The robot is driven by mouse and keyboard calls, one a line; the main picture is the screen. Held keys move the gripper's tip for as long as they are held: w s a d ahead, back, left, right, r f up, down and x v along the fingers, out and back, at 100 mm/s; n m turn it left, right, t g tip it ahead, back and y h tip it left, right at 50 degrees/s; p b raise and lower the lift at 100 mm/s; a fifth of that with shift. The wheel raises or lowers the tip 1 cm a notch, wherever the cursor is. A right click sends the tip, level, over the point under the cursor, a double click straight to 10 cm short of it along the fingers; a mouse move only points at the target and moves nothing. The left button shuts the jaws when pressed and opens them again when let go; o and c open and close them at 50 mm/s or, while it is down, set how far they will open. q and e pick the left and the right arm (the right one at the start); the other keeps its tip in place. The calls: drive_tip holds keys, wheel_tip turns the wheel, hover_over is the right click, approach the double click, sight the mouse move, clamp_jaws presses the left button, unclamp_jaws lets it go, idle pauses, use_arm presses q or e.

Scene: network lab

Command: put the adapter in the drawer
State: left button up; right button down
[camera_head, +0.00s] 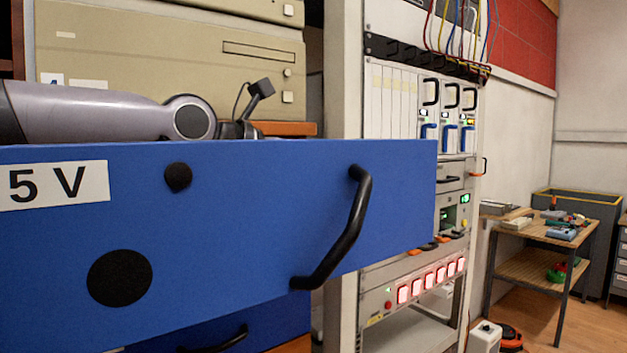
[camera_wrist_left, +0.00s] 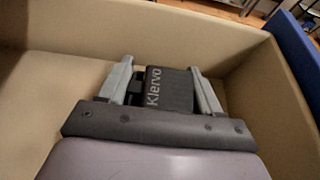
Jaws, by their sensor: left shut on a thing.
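The adapter (camera_wrist_left: 170,92) is a black block with "Klervo" in pale letters. My left gripper (camera_wrist_left: 161,68) is shut on it, with one grey finger on each side. In the left wrist view, both are within the tan walls of the open drawer (camera_wrist_left: 215,35); whether the adapter touches the drawer floor is unclear. In the head view, the drawer's blue front (camera_head: 230,240) with its black handle is pulled out toward me. My left arm reaches behind its upper edge, which hides the fingers and the adapter. My right gripper is in neither view.
Beige equipment cases (camera_head: 170,60) stand behind the drawer. A rack of lit modules (camera_head: 410,110) with coloured cables stands to its right. A second black handle (camera_head: 215,342) shows below the drawer.

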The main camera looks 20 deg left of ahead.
use_arm(q)
drive_tip(key=o, duration=1.3)
drive_tip(key=shift+c, duration=0.2)
drive_tip(key=shift+r+p, duration=0.5)
drive_tip(key=shift+p, duration=0.15)
drive_tip(key=shift+s+a+r, duration=0.2)
drive_tip(key=shift+r, duration=0.05)
drive_tip(key=b+v, duration=0.1)
drive_tip(key=v, duration=0.2)
drive_tip(key=b+v, duration=0.1)
drive_tip(key=v, duration=0.2)
drive_tip(key=b+v, duration=0.1)
drive_tip(key=v, duration=0.2)
drive_tip(key=shift+s+a+f+b, duration=0.2)
drive_tip(key=shift+s+b, duration=0.05)
drive_tip(key=shift+b, duration=0.15)
drive_tip(key=shift+r+b+v, duration=0.2)
drive_tip(key=shift+b+v, duration=0.4)
drive_tip(key=shift+v, duration=0.4)
